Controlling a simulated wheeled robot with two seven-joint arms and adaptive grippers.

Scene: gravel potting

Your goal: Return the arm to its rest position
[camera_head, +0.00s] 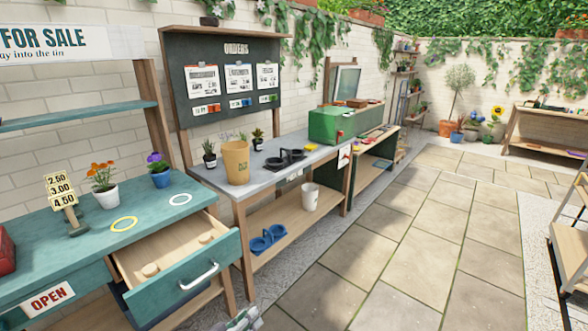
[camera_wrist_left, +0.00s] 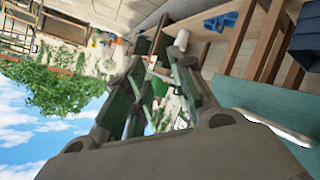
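My left gripper (camera_head: 243,320) shows only in part at the bottom edge of the head view, in front of and below the open teal drawer (camera_head: 190,283). In the left wrist view its two green fingers (camera_wrist_left: 160,78) stand apart with nothing between them. The scene there is steeply tilted, with sky at the lower left. The drawer's pale handle (camera_wrist_left: 275,127) shows at the right of that view, beside the gripper and apart from it. My right gripper is in neither view.
The drawer juts out from the teal counter (camera_head: 150,212), which bears two potted flowers and a price sign (camera_head: 62,192). A grey-topped bench (camera_head: 215,182) with a tan bucket (camera_head: 236,163) stands beyond. The paved floor (camera_head: 400,260) to the right is clear.

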